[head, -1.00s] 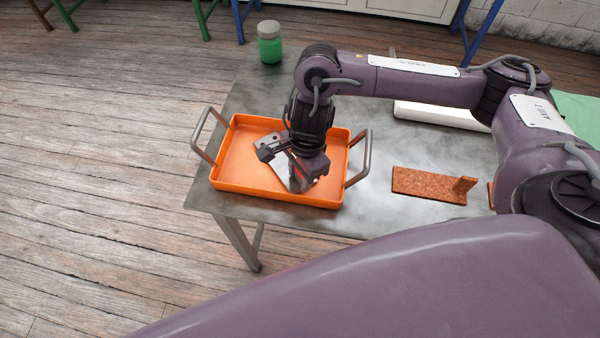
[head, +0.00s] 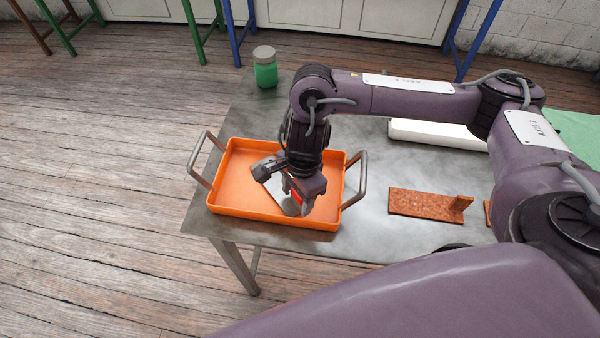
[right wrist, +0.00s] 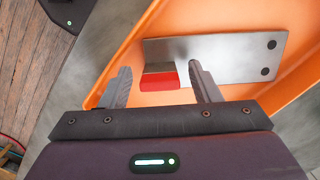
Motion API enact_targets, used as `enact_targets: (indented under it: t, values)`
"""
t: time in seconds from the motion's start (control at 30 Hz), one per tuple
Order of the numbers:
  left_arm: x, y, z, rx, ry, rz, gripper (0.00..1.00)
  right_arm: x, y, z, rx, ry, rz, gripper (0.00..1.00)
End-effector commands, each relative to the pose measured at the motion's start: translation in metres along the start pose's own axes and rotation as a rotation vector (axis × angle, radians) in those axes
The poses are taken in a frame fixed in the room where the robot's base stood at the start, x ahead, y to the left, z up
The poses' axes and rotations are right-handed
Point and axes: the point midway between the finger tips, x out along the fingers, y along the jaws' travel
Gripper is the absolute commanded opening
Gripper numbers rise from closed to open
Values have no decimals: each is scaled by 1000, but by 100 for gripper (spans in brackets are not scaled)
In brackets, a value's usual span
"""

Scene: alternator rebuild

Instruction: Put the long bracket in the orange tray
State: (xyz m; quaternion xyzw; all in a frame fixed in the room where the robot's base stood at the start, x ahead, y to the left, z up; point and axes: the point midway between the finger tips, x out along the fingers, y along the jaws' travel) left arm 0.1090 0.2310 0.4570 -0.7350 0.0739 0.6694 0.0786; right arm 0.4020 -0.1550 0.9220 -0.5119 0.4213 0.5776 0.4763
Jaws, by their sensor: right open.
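The long bracket (right wrist: 225,58) is a grey metal piece with two dark holes at one end and a short raised, red-edged part at the other. It lies inside the orange tray (head: 233,213). In the head view the bracket (head: 273,188) is partly hidden by my right gripper (head: 297,203), which is low over the tray and points down. In the right wrist view my right gripper (right wrist: 162,88) is open, with its fingers on either side of the bracket's red-edged part and visible gaps beside it. My left gripper is out of view.
A rust-coloured angled piece (head: 425,204) lies on the grey table (head: 385,235) right of the tray. A green jar (head: 265,70) stands at the back left edge. A white block (head: 435,134) lies behind my right arm. The tray has metal handles at both ends.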

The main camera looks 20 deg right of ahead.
Motion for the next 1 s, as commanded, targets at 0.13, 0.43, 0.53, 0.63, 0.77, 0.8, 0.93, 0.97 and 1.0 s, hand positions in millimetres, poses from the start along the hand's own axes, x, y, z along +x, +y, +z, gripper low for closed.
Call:
enact_targets:
  t: [0.13, 0.43, 0.53, 0.63, 0.77, 0.8, 0.93, 0.97, 1.0]
  values:
    - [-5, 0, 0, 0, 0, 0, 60, -28, -2, -1, -1, 3, -7, 57]
    - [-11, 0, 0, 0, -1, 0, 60, -80, -2, -1, 0, 3, -5, 57]
    - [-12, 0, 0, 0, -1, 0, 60, -93, -1, -1, 0, 2, -4, 57]
    - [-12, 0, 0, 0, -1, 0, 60, -101, -1, -1, 2, 2, -2, 57]
    - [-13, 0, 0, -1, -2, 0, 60, -107, 0, -1, 2, 1, 0, 57]
    - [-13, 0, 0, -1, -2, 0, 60, -108, 0, -1, 2, 1, 0, 57]
    - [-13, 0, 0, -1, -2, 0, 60, -108, 0, -1, 2, 0, 1, 57]
    - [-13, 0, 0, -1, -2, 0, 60, -108, 0, -1, 2, 0, 1, 57]
    - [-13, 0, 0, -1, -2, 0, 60, -108, 0, -1, 2, 0, 1, 57]
